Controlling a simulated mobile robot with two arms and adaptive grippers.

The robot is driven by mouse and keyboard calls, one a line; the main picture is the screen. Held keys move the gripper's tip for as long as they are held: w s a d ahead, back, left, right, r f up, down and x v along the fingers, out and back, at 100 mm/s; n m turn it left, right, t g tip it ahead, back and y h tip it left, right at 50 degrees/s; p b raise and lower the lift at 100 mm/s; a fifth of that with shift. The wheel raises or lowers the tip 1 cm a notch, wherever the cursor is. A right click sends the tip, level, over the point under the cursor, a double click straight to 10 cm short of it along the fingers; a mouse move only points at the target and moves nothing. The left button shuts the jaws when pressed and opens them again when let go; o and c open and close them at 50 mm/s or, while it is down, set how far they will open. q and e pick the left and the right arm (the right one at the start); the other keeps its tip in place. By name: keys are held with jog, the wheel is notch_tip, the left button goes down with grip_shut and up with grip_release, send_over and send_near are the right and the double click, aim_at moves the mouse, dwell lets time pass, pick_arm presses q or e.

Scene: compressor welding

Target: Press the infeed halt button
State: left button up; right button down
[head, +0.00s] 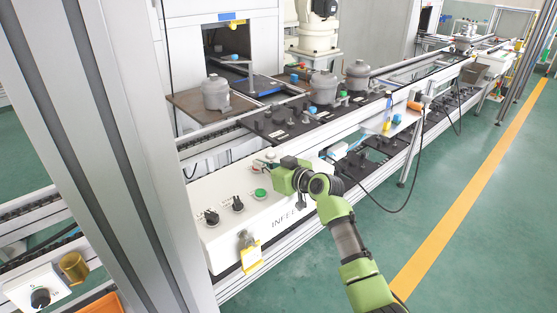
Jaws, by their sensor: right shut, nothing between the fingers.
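A white control box (222,239) with lettering beginning "INFEE" on its front stands at the conveyor's near side. On its sloped top are two black knobs (211,216) and a green button (261,194). My right gripper (262,164) is shut and empty over the far right part of the box top, beyond the green button. A small bit of red (271,155) shows beside its fingers. It may be the halt button, but my gripper hides much of that spot. I cannot tell whether the fingers touch it. My left gripper is not in view.
A grey post (125,130) crosses the left side. A yellow tag (251,257) hangs at the box front. Grey compressor housings (323,88) stand on dark plates behind. A black cable (385,210) loops right of my arm. Green floor (460,230) is clear at right.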

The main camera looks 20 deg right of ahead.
notch_tip(320, 180, up, 3)
jog(key=shift+w+r+p, duration=0.1)
jog(key=shift+r+p, duration=0.05)
jog(key=shift+p, duration=0.5)
jog(key=shift+s+d+f+b, duration=0.1)
jog(key=shift+s+d+b, duration=0.15)
jog(key=shift+s, duration=0.15)
jog(key=shift+s+d+f+b, duration=0.15)
jog(key=shift+s+b, duration=0.1)
jog(key=shift+s, duration=0.15)
jog(key=v, duration=0.4)
jog(key=b+v, duration=0.1)
jog(key=v, duration=0.3)
jog(key=shift+a+r, duration=0.1)
jog(key=shift+r, duration=0.15)
jog(key=shift+s+r, duration=0.2)
jog(key=shift+s, duration=0.1)
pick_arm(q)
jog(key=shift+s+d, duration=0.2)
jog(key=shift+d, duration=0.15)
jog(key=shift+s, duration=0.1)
